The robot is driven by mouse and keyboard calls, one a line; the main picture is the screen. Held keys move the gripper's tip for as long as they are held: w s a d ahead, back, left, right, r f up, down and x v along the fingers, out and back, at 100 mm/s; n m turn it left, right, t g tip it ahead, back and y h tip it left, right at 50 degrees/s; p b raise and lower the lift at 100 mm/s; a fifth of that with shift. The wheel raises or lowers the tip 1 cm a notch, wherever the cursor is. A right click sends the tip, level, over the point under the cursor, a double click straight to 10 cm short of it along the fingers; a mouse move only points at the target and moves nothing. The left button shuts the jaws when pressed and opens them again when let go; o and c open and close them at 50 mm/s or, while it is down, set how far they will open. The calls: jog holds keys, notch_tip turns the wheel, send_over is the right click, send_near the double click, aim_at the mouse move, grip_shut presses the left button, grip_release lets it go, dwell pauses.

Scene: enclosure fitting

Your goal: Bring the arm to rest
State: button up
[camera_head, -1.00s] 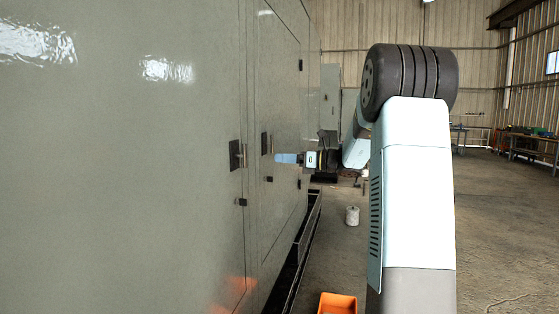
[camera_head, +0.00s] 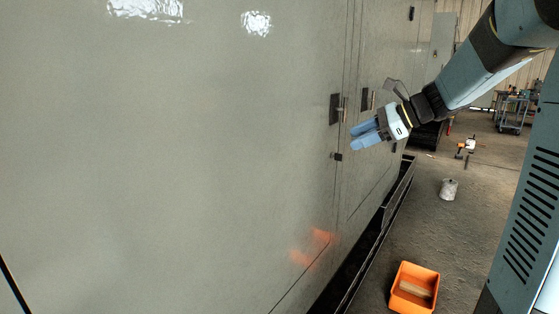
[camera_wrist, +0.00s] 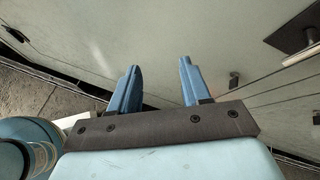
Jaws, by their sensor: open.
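My gripper (camera_head: 366,134) is open and empty, with its two blue fingers pointing left toward the grey enclosure (camera_head: 230,150). In the head view it overlaps the door seam, just below and right of a dark door handle (camera_head: 335,109). A second handle (camera_head: 365,99) sits farther along, behind the gripper. In the wrist view the gripper (camera_wrist: 158,82) shows its fingers apart with nothing between them. A handle (camera_wrist: 296,36) on the enclosure face lies at the upper right there. I cannot tell the exact gap between the fingertips and the enclosure.
An orange bin (camera_head: 413,288) with something pale inside stands on the floor at lower right. A pale bucket (camera_head: 449,189) stands beyond it. A dark ledge (camera_head: 385,215) runs along the enclosure's base. A blue cart (camera_head: 514,108) stands farther back.

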jog(key=s+f+n+h, duration=0.2)
jog(key=s+n+h, duration=0.1)
jog(key=s+n, duration=0.3)
jog(key=s+d+f+n+h, duration=0.1)
jog(key=s+n+h, duration=0.3)
jog(key=s, duration=0.7)
jog(key=s+d+f+n+h, duration=0.1)
jog(key=s+f+n+h, duration=0.2)
jog(key=s+n, duration=0.5)
jog(key=shift+s+d+f+t+h, duration=0.15)
jog(key=shift+s+f+t+h, duration=0.2)
jog(key=shift+s, duration=0.4)
